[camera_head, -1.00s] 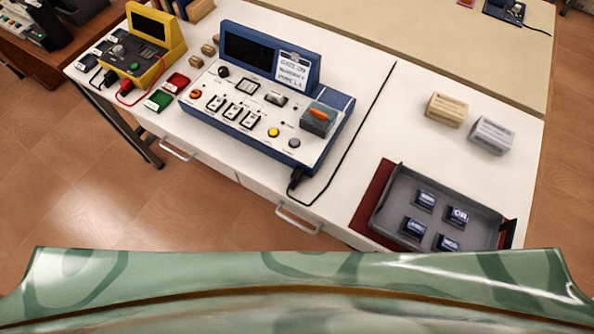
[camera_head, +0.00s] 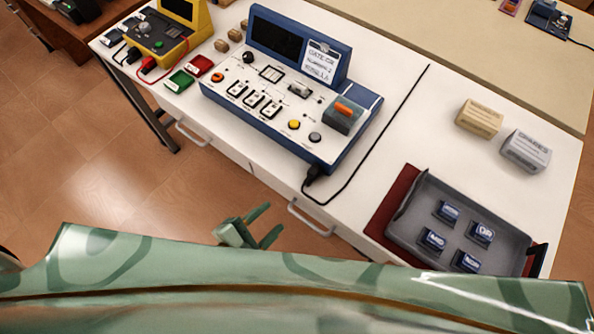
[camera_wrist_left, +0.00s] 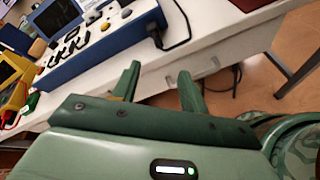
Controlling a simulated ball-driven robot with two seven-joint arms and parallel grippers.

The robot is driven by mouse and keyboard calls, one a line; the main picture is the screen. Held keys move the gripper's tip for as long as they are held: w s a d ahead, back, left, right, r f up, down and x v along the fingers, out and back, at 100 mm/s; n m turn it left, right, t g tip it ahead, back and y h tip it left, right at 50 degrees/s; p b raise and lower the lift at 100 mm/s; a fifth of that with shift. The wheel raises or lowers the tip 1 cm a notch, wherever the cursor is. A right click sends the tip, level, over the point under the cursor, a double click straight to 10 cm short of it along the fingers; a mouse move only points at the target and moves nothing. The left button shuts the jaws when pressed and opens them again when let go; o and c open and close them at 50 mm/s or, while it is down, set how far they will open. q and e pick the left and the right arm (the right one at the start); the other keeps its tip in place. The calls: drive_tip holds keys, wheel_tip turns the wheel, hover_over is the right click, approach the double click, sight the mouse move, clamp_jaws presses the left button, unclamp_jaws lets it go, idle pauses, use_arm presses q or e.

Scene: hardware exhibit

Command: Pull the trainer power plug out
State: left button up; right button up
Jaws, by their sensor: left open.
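The blue and white trainer (camera_head: 275,95) stands on the white bench. Its black power plug (camera_head: 313,174) sits at the trainer's front right corner, and a black cord (camera_head: 372,142) runs from it across the bench top. The plug also shows in the left wrist view (camera_wrist_left: 157,38), above and beyond the fingers. My left gripper (camera_head: 264,223) is open and empty, low in front of the bench edge, to the left of and below the plug, apart from it. It also shows in the left wrist view (camera_wrist_left: 158,82). My right gripper is not in view.
A grey tray (camera_head: 404,232) with several dark blue modules lies on the bench at right. Two boxes (camera_head: 479,117) stand behind it. A yellow meter (camera_head: 192,14) is at the far left. A drawer handle (camera_head: 307,219) juts from the bench front near my left gripper.

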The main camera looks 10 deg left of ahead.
use_arm(q)
wheel_tip(320, 180, up, 3)
drive_tip(key=d+n, duration=0.1)
drive_tip(key=n, duration=0.3)
drive_tip(key=n+b, duration=0.2)
drive_tip(key=n, duration=0.2)
approach(313, 172)
drive_tip(key=shift+y, duration=0.3)
drive_tip(key=x, duration=0.9)
drive_tip(key=shift+w+d+r, duration=0.1)
drive_tip(key=shift+w+d, duration=0.05)
drive_tip(key=shift+d, duration=0.05)
